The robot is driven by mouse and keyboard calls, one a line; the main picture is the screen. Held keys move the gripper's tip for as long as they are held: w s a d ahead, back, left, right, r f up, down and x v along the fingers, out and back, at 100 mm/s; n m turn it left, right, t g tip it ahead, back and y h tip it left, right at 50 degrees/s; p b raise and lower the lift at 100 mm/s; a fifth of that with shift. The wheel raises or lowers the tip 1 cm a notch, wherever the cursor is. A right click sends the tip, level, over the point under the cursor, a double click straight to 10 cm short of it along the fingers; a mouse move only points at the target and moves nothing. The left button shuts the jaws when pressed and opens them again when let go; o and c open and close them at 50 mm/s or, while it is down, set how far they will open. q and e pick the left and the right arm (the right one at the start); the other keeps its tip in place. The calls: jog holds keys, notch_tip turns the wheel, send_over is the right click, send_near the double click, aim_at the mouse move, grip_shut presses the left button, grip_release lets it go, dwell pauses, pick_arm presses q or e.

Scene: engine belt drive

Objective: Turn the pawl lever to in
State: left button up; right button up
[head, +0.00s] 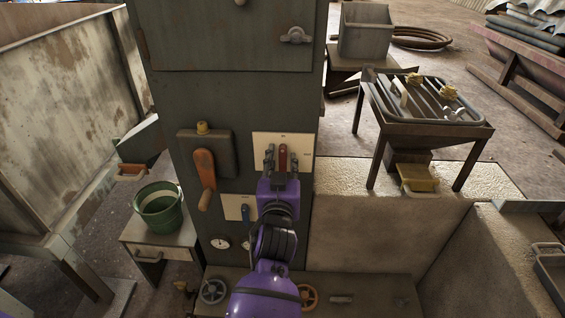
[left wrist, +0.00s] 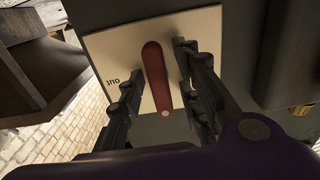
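The pawl lever (head: 282,158) is a dark red bar on a cream plate (head: 302,144) on the front of the grey-green cabinet. It stands roughly upright in the head view. My left gripper (head: 282,151) is at the plate with its fingers open, one on each side of the lever. In the left wrist view the lever (left wrist: 157,78) lies between the two fingers of the gripper (left wrist: 160,90), with cream plate showing on both sides of it. The word "out" shows upside down near the plate's left edge there. My right gripper is not in view.
Two handwheels (head: 213,290) are low down. A green bucket (head: 159,208) stands at left, a rack table (head: 428,118) at right.

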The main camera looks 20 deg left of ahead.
pick_arm(q)
jog(key=shift+s+d+f, duration=0.15)
jog(key=shift+s+d, duration=0.05)
jog(key=shift+s, duration=0.35)
jog(key=v, duration=1.1)
jog(key=shift+w, duration=0.1)
